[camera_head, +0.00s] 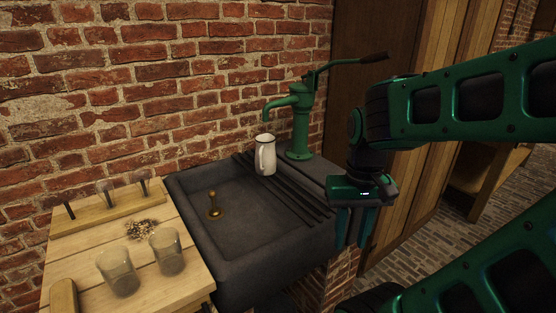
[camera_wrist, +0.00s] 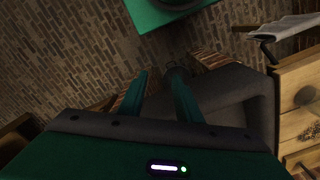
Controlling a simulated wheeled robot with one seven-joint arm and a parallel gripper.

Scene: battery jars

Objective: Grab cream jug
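The cream jug (camera_head: 265,155) is a pale jug with a dark rim and a handle. It stands upright on the ribbed drainboard of the dark stone sink, below the green pump spout. My gripper (camera_head: 352,242) hangs to the right of the jug, beyond the sink's right side, with its fingers pointing down. The two fingers are apart with nothing seen between them. In the wrist view my gripper (camera_wrist: 164,80) also shows its fingers spread. The jug cannot be made out in the wrist view.
The stone sink (camera_head: 183,203) holds a brass plug (camera_head: 214,205). A green hand pump (camera_head: 299,125) stands behind the jug, against the brick wall. A wooden counter (camera_head: 75,262) with glass jars (camera_head: 168,252) is at the left. Brick floor (camera_head: 425,240) lies open at the right.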

